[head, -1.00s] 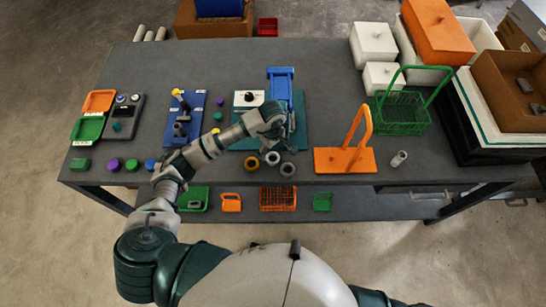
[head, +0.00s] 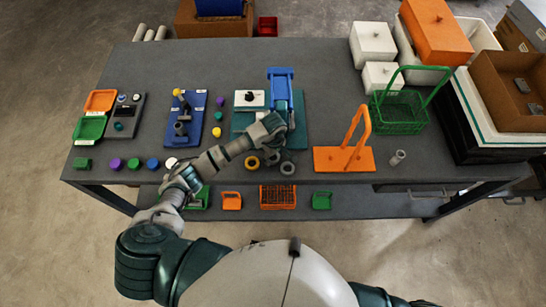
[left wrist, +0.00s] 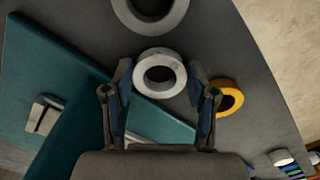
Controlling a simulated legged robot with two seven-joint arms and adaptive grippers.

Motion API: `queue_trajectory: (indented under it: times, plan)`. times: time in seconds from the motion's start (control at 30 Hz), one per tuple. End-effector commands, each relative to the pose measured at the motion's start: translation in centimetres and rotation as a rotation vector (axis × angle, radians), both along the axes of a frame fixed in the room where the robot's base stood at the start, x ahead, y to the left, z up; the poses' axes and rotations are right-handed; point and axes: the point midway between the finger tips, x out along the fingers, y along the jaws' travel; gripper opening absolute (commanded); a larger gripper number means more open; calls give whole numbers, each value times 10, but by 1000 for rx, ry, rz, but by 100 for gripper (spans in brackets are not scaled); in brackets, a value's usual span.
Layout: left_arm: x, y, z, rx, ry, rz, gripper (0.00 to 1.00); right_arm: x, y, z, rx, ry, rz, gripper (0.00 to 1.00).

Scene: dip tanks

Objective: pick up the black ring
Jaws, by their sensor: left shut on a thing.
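My left gripper (head: 272,146) reaches down to the front of the bench. In the left wrist view the left gripper (left wrist: 160,70) is shut on a light grey ring (left wrist: 143,75), with a finger on each side. In the head view the gripper partly hides this ring. A darker grey ring (head: 288,175) lies to its right; it also shows in the left wrist view (left wrist: 155,29). A yellow ring (head: 246,163) lies to its left, also in the left wrist view (left wrist: 239,97). No ring looks plainly black. My right gripper is out of view.
An orange stand with an upright handle (head: 330,159) is to the right of the rings. A teal board (head: 300,140) with a blue fixture (head: 280,76) lies behind them. A green wire basket (head: 402,119) stands further right. The bench front edge is close.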

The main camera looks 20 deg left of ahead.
Motion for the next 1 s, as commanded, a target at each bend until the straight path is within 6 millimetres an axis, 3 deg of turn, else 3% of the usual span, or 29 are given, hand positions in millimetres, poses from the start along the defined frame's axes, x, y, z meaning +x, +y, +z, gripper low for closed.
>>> queue_trajectory:
  times: [0.03, 0.07, 0.43, 0.7, 1.0]
  plan:
    - [0, 0, 0, 1, 1, 0, 20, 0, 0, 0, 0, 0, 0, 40]
    - [0, 0, 0, 1, 1, 0, 13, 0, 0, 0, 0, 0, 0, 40]
    - [1, 0, 4, 0, -4, 0, 13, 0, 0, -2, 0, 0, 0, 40]
    - [2, 1, 36, 1, -6, -1, 13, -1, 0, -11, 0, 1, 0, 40]
    - [-46, -59, 41, -3, -4, -7, 13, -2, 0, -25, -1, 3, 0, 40]
